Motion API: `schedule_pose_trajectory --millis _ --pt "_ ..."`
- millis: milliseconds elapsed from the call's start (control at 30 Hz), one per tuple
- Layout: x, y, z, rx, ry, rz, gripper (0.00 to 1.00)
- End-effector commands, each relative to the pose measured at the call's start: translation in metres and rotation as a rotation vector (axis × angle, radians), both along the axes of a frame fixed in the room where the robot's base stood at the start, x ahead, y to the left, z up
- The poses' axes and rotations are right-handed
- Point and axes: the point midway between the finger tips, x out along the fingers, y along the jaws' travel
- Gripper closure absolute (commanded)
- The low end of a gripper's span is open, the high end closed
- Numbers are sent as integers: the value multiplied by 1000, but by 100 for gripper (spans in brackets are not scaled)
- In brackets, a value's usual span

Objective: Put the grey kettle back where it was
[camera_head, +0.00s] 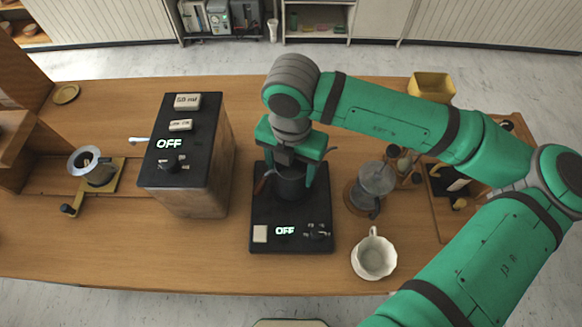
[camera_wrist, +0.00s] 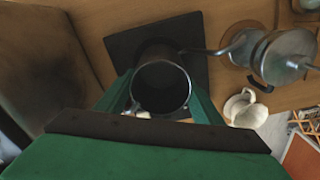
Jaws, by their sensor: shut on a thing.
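My gripper (camera_head: 292,165) points down over the black plate (camera_head: 262,212) and is shut on a dark grey, open-topped vessel (camera_head: 290,184), which I take to be the grey kettle. A brownish handle sticks out on its left. In the wrist view, the vessel's round rim (camera_wrist: 162,86) lies between the green fingers, with the black plate (camera_wrist: 190,35) behind it. The vessel looks upright; I cannot tell whether it touches the plate. To the right, a silver-grey metal pot (camera_head: 376,180) with a black handle stands on a round wooden base; it also shows in the wrist view (camera_wrist: 283,55).
A white cup on a saucer (camera_head: 373,258) stands near the front edge, right of the plate. A tall black-topped machine (camera_head: 185,150) stands close on the left. A metal funnel on a stand (camera_head: 92,168) is farther left. The plate's display reads OFF.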

Motion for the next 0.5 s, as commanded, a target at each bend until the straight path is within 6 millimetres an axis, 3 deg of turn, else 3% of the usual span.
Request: schedule_pose_trajectory --millis 400,433,500 --pt "0 1 -3 0 -2 1 76" --pt "0 0 -4 1 -1 0 32" --pt "0 0 -3 1 -1 0 20"
